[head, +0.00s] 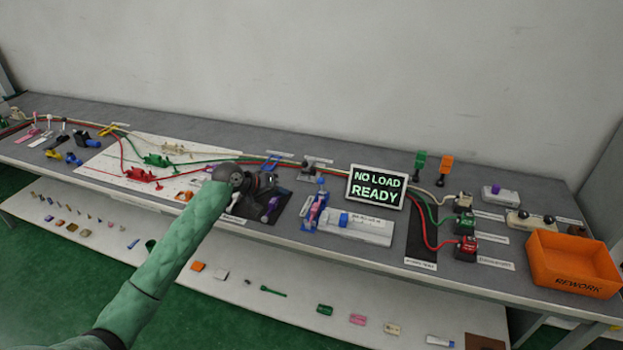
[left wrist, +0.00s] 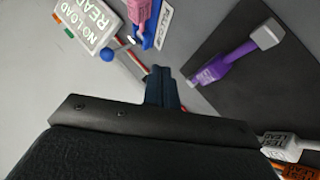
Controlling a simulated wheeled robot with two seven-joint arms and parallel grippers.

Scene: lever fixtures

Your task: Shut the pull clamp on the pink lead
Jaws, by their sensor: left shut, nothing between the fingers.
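A pink piece on a blue fixture (head: 314,212) stands on the bench just left of a white block. The pink part (left wrist: 141,12) and its blue base show at the top edge of the left wrist view, cut off by the frame. I cannot tell whether this clamp is open or shut. My left gripper (left wrist: 162,88) is shut and empty, its dark fingers pointing toward the pink part but apart from it. In the head view, the green-sleeved left arm hides part of the dark mat. My right gripper does not show.
A purple lever (left wrist: 225,64) with a grey end lies on a dark mat (left wrist: 284,90), right of my fingers. The NO LOAD READY sign (head: 377,188) stands right of the pink piece. An orange REWORK bin (head: 573,262) sits at the right end. Red, green and white cables cross the bench.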

